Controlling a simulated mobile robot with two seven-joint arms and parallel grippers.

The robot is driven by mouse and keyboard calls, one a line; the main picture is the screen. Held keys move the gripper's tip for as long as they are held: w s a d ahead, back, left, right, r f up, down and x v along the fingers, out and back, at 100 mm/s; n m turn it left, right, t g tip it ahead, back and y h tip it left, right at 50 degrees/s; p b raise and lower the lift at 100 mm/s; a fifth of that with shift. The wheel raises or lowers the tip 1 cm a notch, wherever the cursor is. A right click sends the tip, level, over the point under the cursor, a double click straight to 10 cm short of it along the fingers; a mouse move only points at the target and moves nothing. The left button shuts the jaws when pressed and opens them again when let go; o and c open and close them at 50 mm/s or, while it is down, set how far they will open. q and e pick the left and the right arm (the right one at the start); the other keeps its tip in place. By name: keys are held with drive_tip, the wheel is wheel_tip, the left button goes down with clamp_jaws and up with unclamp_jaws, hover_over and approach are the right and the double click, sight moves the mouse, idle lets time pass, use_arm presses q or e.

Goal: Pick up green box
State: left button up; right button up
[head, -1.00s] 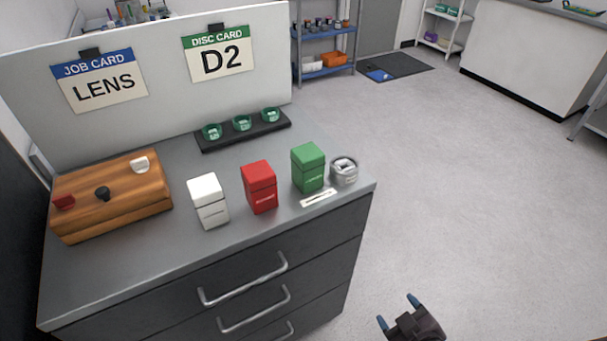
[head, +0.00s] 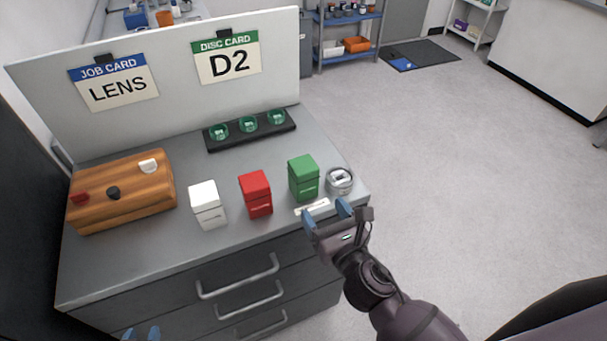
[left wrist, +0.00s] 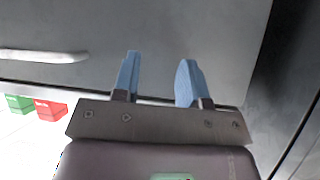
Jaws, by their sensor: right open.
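The green box (head: 303,178) stands upright near the right end of the grey cabinet top, between the red box (head: 256,194) and a round grey container (head: 340,180). My right gripper (head: 327,215) is open and empty at the cabinet's front edge, just in front of and below the green box, apart from it. My left gripper (head: 140,333) shows only its blue fingertips at the bottom left of the head view. In the left wrist view the left gripper (left wrist: 157,78) is open and empty before the dark drawer front, with the green box (left wrist: 18,103) at the left edge.
A white box (head: 207,205) stands left of the red box. A small white label strip (head: 312,207) lies before the green box. A wooden block (head: 122,192) is at left, a black tray (head: 214,143) with green-rimmed discs behind. Drawer handles (head: 238,282) stick out in front.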

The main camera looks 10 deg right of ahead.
sight(308, 185)
drive_tip(key=shift+n, duration=0.4)
drive_tip(key=x, duration=0.5)
drive_tip(key=shift+r, duration=0.15)
drive_tip(key=shift+w+a+p, duration=0.15)
drive_tip(key=shift+w+p, duration=0.15)
drive_tip(key=shift+w, duration=0.35)
drive_tip(key=x, duration=0.4)
drive_tip(key=shift+w, duration=0.3)
use_arm(q)
drive_tip(key=shift+w+d+r, duration=0.1)
drive_tip(key=shift+w+r, duration=0.2)
drive_tip(key=shift+r, duration=0.5)
drive_tip(key=shift+s, duration=0.1)
use_arm(e)
drive_tip(key=c, duration=0.8)
